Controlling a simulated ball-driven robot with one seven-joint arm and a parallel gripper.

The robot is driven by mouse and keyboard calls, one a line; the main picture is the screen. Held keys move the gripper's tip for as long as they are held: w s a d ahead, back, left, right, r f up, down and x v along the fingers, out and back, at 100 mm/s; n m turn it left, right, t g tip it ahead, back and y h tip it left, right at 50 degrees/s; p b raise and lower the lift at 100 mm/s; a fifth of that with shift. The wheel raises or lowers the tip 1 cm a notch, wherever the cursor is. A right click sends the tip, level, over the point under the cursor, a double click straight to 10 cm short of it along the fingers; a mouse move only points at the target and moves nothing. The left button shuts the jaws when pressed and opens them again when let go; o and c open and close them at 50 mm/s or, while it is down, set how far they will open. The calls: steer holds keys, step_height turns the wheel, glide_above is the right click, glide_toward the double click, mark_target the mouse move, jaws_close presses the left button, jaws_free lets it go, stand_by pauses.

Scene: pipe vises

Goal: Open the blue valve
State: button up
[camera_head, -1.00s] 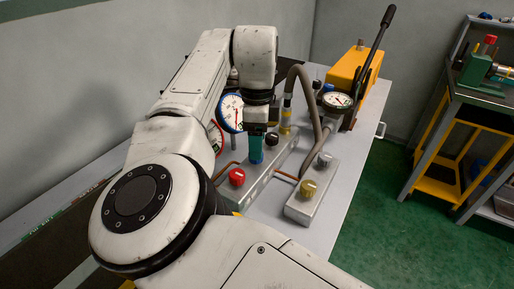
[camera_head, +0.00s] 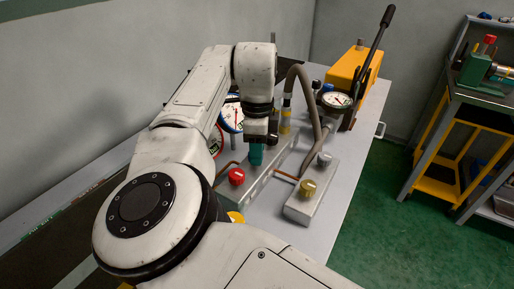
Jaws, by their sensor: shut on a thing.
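My gripper (camera_head: 257,147) points down over the long grey valve block (camera_head: 264,180), between a red knob (camera_head: 237,176) and a dark knob (camera_head: 272,139). A blue-green piece (camera_head: 256,157) shows at its lower end, in line with these knobs, where the blue valve sits. I cannot tell how much of this piece is the knob and how much is fingertip. The gripper is shut on the blue valve. Its fingers are small and partly hidden by my wrist, and the knob's turn angle cannot be read.
A second block (camera_head: 313,205) carries a gold knob (camera_head: 308,187) and a silver knob (camera_head: 324,158). A hose (camera_head: 312,92), a gauge (camera_head: 337,100) and a yellow pump (camera_head: 350,69) stand behind. A blue-rimmed gauge (camera_head: 232,114) is left of my wrist. The table's right side is clear.

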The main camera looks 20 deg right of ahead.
steer(key=c, duration=0.3)
steer(key=shift+r+n+p, duration=0.15)
steer(key=shift+n+p, duration=0.15)
steer(key=shift+p, duration=0.25)
steer(key=n+p, duration=0.2)
steer(key=p, duration=0.1)
steer(key=shift+d+r+n+p, duration=0.1)
steer(key=shift+r+n+p, duration=0.05)
steer(key=shift+n+p, duration=0.2)
steer(key=n+p, duration=0.4)
steer(key=p, duration=0.1)
steer(key=shift+w+n, duration=0.1)
steer(key=shift+n, duration=0.15)
steer(key=n+p, duration=0.4)
steer(key=shift+p, duration=0.4)
steer(key=shift+w+f+n+p, duration=0.1)
steer(key=shift+f+n+p, duration=0.05)
steer(key=shift+n+p, duration=0.9)
steer(key=shift+w+f+n+p, duration=0.1)
steer(key=shift+n+p, duration=0.65)
steer(key=shift+n, duration=0.6)
steer(key=shift+a, duration=0.2)
